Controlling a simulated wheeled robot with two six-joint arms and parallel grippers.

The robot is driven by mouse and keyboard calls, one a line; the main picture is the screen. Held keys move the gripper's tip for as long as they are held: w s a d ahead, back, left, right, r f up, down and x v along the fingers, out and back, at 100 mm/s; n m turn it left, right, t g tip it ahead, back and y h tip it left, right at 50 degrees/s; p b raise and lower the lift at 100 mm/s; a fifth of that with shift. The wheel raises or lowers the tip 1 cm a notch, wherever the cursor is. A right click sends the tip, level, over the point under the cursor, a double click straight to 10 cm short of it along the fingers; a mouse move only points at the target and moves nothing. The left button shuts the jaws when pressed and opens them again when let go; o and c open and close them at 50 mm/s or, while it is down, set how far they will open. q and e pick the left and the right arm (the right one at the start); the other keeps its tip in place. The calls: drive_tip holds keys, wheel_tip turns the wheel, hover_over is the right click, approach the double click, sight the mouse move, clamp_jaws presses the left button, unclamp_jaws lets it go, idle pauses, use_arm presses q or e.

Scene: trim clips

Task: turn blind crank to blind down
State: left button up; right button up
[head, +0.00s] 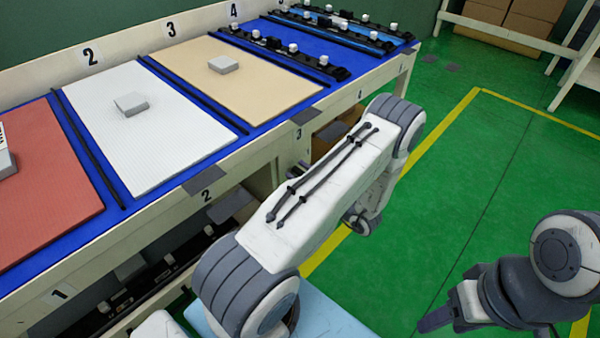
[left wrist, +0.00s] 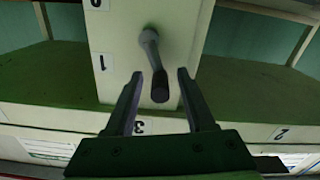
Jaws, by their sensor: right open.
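The blind crank (left wrist: 149,42) shows in the left wrist view, a grey arm on a pale panel with a dark handle (left wrist: 160,86) pointing toward me. My left gripper (left wrist: 160,76) is open, with one finger on each side of the handle in the picture. I see no clear contact, and cannot tell how deep the handle sits between the fingers. The crank and my left gripper's fingers cannot be made out in the head view. My right gripper (head: 445,312) is open and empty at the lower right of the head view. The blind itself is not recognisable.
A long bench (head: 408,62) carries a red mat (head: 50,200), a white mat (head: 160,150) and a beige mat (head: 255,95), with black clip strips at its far end. A pale rack (head: 490,28) with cardboard boxes stands at the back right. Green floor (head: 480,190) is free beside the bench.

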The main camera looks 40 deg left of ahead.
use_arm(q)
clamp_jaws()
drive_tip(key=shift+w+r+m+p, duration=0.25)
drive_tip(key=shift+m+p, duration=0.25)
drive_tip(key=shift+m, duration=0.3)
drive_tip(key=m, duration=0.1)
drive_tip(key=w+m, duration=0.1)
drive_tip(key=m, duration=0.1)
drive_tip(key=shift+w+d+f+p, duration=0.1)
drive_tip(key=shift+w+d+p, duration=0.05)
drive_tip(key=shift+p, duration=0.25)
drive_tip(key=shift+o, duration=0.2)
unclamp_jaws()
